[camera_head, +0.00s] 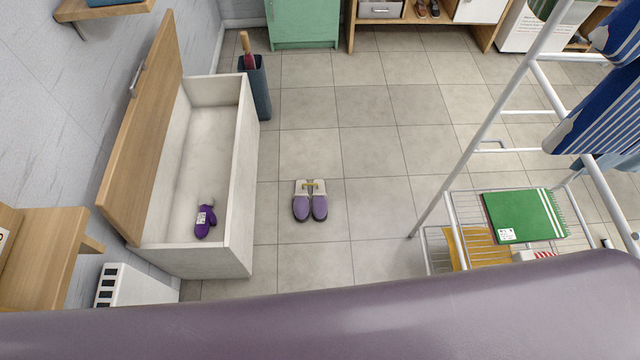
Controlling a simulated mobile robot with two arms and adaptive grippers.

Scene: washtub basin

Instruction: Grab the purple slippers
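A pair of purple slippers (310,206) lies on the tiled floor, just right of a long open box. They sit side by side, purple toes toward me, with pale heel ends and a small yellow strip across the middle. Nothing touches them. Neither of my grippers shows in the head view. A smooth purple surface fills the bottom of the view and hides whatever is below it.
The open box (240,195) has a raised wooden lid and a purple item (204,221) inside. A white wire rack (440,215) with a green notebook (524,215) stands at right. Floor around the slippers is clear. A dark umbrella stand (258,88) stands behind the box.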

